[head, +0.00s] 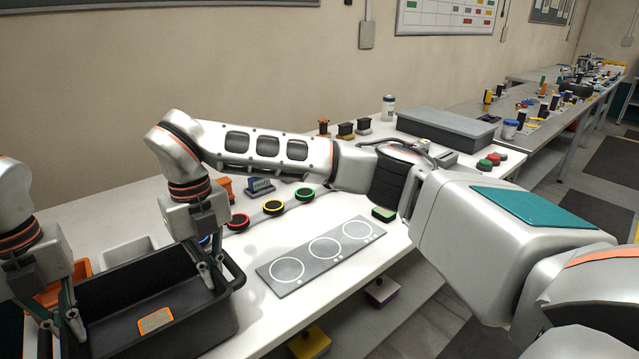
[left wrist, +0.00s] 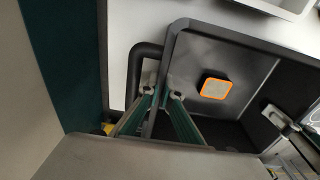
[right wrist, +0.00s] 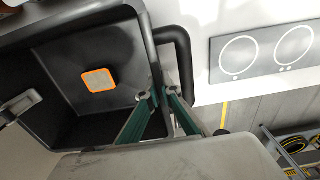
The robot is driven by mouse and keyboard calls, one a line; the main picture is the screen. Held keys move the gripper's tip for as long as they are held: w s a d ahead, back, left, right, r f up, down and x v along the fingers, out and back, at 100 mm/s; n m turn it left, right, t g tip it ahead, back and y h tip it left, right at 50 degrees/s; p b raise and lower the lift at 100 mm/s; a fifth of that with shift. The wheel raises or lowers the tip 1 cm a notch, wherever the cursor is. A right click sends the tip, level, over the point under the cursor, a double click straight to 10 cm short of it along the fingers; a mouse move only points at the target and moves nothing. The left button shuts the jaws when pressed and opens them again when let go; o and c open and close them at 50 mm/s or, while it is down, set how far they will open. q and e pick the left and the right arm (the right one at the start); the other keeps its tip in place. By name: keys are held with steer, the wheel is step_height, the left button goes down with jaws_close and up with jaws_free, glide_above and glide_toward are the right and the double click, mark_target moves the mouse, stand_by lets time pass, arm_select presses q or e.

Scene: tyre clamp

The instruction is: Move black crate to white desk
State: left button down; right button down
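The black crate (head: 110,279) is at the left of the head view, over the white desk (head: 330,210). Whether it rests on the desk is unclear. My left gripper (head: 62,322) is at its left end, and my right gripper (head: 214,276) is at its right end. In the left wrist view, my left fingers (left wrist: 161,93) close in from both sides of the crate wall (left wrist: 174,50), beside a bar handle. In the right wrist view, my right fingers (right wrist: 157,95) likewise sit either side of the opposite wall. Both look shut on the walls.
An orange-edged grey block (head: 156,320) is inside the crate. A white tray (head: 125,250) and an orange bin (head: 80,268) stand behind it. A grey plate with circles (head: 318,256) and several coloured ring-topped pucks (head: 273,207) lie to the right. A grey box (head: 445,127) stands farther back.

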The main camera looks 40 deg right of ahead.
arm_select(q)
steer(key=c, duration=2.3)
jaws_free()
steer(key=shift+c, duration=0.2)
arm_select(e)
steer(key=c, duration=2.3)
jaws_free()
steer(key=shift+c, duration=0.2)
arm_select(q)
steer(key=shift+o, duration=0.3)
steer(key=shift+s+r, duration=0.1)
steer(key=shift+s, duration=0.05)
arm_select(e)
steer(key=shift+o, duration=0.3)
steer(key=shift+s+r, duration=0.1)
steer(key=shift+s, duration=0.05)
arm_select(q)
steer(key=shift+r, duration=0.1)
steer(key=r, duration=1.1)
steer(key=shift+w+r, duration=0.25)
steer(key=shift+w, duration=0.05)
arm_select(e)
steer(key=shift+r, duration=0.45)
steer(key=r, duration=1.1)
steer(key=shift+w, duration=0.35)
arm_select(q)
steer(key=shift+r, duration=0.15)
